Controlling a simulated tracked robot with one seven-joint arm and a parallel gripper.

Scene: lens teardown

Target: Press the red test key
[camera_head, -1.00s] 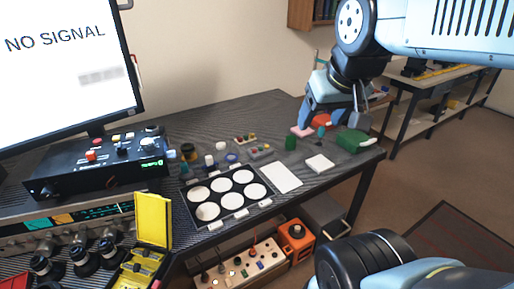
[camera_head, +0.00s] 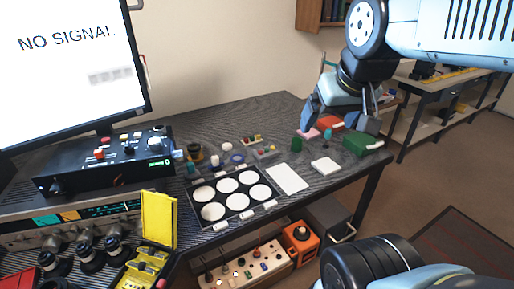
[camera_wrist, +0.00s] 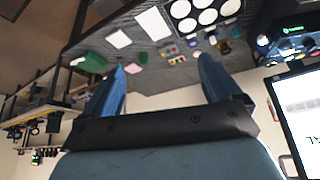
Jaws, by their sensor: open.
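A black control box (camera_head: 75,177) stands on the bench under the monitor, at the left of the head view. Several small keys sit on its top, and a red key (camera_head: 98,154) is among them, near the front edge. I cannot read any label on it. My gripper (camera_head: 340,122) is above the far right part of the bench, well away from the box. In the wrist view my gripper (camera_wrist: 165,68) is open, with nothing between its two blue fingers. The box shows at the right edge of the wrist view (camera_wrist: 294,40).
A monitor (camera_head: 70,60) reading "NO SIGNAL" stands behind the box. A black tray (camera_head: 197,212) with white round pads, a white card (camera_head: 287,178) and a green case (camera_head: 357,145) lie on the bench. A yellow open case (camera_head: 159,220) stands at the front left.

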